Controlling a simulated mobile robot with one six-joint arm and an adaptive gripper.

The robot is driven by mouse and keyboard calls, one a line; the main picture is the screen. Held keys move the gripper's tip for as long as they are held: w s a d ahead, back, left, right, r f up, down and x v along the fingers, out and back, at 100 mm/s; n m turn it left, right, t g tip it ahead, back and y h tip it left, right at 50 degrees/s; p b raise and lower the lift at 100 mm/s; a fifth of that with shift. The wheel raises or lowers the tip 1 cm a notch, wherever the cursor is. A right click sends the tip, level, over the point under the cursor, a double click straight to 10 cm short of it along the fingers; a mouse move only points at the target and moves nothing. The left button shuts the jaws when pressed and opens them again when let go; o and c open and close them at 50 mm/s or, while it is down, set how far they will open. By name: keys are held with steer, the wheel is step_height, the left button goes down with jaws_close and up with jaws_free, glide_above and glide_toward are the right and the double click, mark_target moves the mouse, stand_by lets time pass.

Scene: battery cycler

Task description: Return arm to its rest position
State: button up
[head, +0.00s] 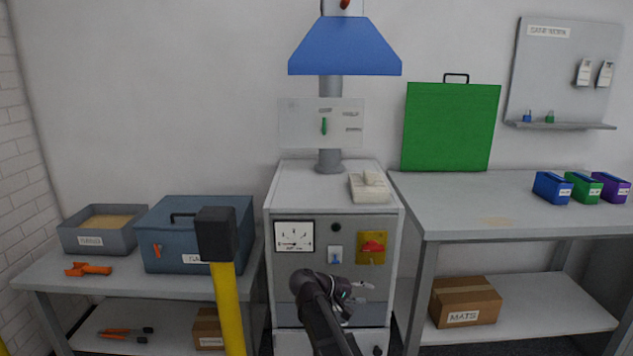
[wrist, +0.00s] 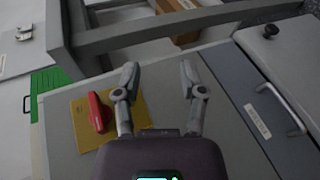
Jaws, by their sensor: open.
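My gripper (head: 362,291) is in front of the grey cabinet (head: 336,194) in the head view, with my dark arm rising from the bottom edge. In the wrist view my gripper (wrist: 161,84) shows two fingers spread apart with nothing between them. The red handle (head: 372,246) on its yellow plate (head: 362,259) is above my gripper in the head view. In the wrist view the red handle (wrist: 98,113) lies to the left of the left finger, apart from it.
A yellow post with a black top (head: 228,300) stands in the left foreground. A workbench (head: 450,205) is to the right of the cabinet, and a lower bench (head: 130,276) with a blue box (head: 215,230) is to the left. A drawer handle (wrist: 282,108) shows in the wrist view.

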steer(key=s+d+f+m+g+y, duration=0.2)
steer(key=s+f+y, duration=0.4)
steer(key=s, duration=0.4)
steer(key=s+d+f+m+g+y, duration=0.1)
steer(key=s+d+f+g+y, duration=0.1)
steer(key=s+f+y, duration=0.55)
step_height(320, 180, up, 29)
steer(key=s+p, duration=0.1)
steer(key=p, duration=2.5)
steer(key=shift+s+h+p, duration=0.35)
steer(key=shift+h+p, duration=0.05)
steer(key=shift+h, duration=0.05)
